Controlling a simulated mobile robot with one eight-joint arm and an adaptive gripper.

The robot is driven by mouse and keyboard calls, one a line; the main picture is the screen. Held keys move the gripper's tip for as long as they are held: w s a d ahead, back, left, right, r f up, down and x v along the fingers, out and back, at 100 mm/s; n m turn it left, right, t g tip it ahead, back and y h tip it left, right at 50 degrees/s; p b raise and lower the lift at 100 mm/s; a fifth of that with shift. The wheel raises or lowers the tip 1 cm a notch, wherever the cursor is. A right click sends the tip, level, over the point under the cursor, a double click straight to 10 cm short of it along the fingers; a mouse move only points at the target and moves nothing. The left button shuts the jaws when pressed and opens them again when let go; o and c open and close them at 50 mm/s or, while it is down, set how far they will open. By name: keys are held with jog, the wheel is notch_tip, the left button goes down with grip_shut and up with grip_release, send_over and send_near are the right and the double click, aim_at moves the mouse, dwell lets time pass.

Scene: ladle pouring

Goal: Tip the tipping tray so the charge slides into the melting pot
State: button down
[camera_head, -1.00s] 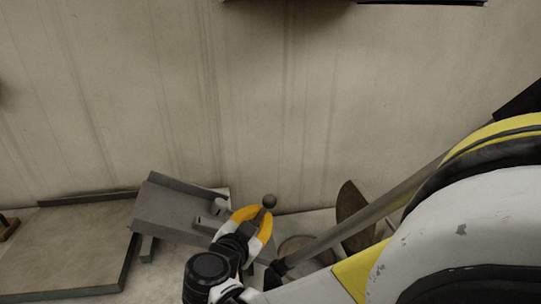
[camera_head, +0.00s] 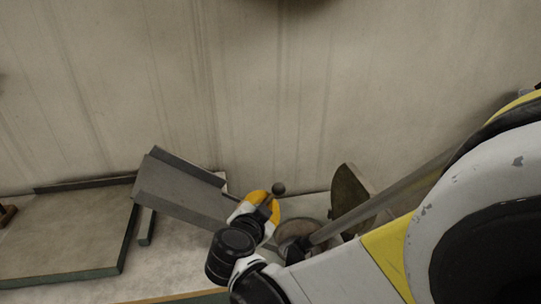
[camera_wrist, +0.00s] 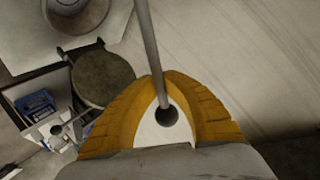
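The tipping tray (camera_head: 180,188) is a grey open channel, tilted down to the right in the head view. My gripper (camera_head: 271,203), with yellow fingers, is closed around a thin handle with a dark ball knob (camera_head: 279,188). In the wrist view the handle's rod (camera_wrist: 152,50) runs between my fingertips (camera_wrist: 163,80). The round melting pot (camera_head: 297,227) is just right of my gripper, partly covered by my arm; what looks like its rim shows in the wrist view (camera_wrist: 78,14). I see no charge in the visible part of the tray.
A round disc, seemingly a lid (camera_head: 348,196), stands on edge behind the pot. A large flat slab with raised edges (camera_head: 62,240) lies at the left. The wall rises close behind. A crate with blue items (camera_wrist: 38,106) shows in the wrist view.

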jog(key=shift+s+d+f, duration=0.1)
jog(key=shift+d+f, duration=0.05)
jog(key=c, duration=1.5)
grip_release()
jog(key=shift+d, duration=0.1)
jog(key=shift+o, duration=0.2)
jog(key=v, duration=1.2)
